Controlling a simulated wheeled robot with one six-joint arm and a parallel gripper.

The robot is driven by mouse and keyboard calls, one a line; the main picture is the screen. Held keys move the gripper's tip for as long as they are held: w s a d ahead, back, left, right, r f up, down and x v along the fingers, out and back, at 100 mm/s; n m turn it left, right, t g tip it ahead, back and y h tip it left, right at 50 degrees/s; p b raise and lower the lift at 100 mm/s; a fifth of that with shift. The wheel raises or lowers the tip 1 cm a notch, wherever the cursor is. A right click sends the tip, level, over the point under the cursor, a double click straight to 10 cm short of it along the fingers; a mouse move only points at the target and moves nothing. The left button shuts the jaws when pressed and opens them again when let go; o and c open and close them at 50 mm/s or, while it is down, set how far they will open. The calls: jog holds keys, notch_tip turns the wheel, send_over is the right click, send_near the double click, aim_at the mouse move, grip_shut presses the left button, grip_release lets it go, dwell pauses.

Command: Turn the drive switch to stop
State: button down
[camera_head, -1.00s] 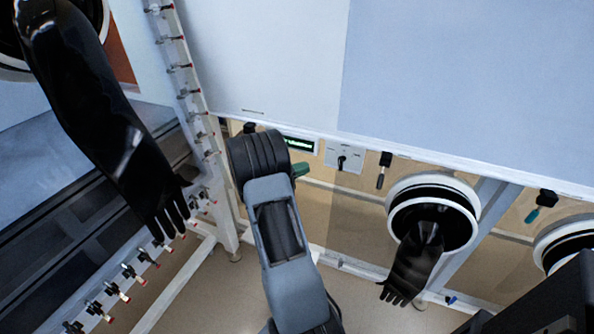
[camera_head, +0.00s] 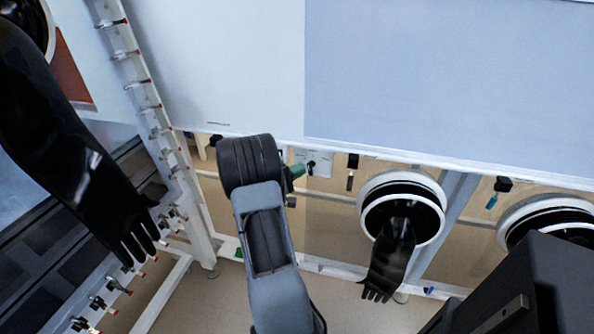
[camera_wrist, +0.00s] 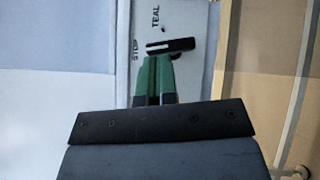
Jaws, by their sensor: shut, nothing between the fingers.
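The drive switch is a black bar handle (camera_wrist: 181,45) on a pale plate in the wrist view. It lies nearly level, with its right end slightly higher. A white line marks its left part, beside a label that seems to read STOP (camera_wrist: 135,50); a TEAL label (camera_wrist: 155,20) is above. My gripper (camera_wrist: 156,62) is shut and empty, its green fingers just below the bar; I cannot tell whether they touch it. In the head view the switch plate (camera_head: 322,164) shows just right of my gripper (camera_head: 298,170), whose arm hides part of the panel.
A glove port (camera_head: 367,217) with a hanging black glove (camera_head: 385,262) is right of the plate. A black-handled tool (camera_head: 352,166) hangs between them. A large black glove (camera_head: 75,175) and a white rail with valves (camera_head: 150,105) stand at the left.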

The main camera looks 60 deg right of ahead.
jog(key=shift+s+d+r+m+y+b, duration=0.15)
jog(key=shift+s+m+y+b, duration=0.1)
jog(key=shift+m+y+b, duration=0.2)
jog(key=shift+s+a+r+m+y+b, duration=0.15)
jog(key=shift+s+m+y+b, duration=0.15)
jog(key=shift+m+b, duration=0.2)
jog(key=shift+d, duration=0.1)
jog(key=shift+w, duration=0.1)
jog(key=w+d+v, duration=0.1)
jog(key=w+v, duration=0.1)
jog(key=v, duration=1.1)
jog(key=shift+w+r+t+b, duration=0.15)
jog(key=shift+r+t+b, duration=0.15)
jog(key=shift+b, duration=0.05)
jog(key=shift+d, duration=0.15)
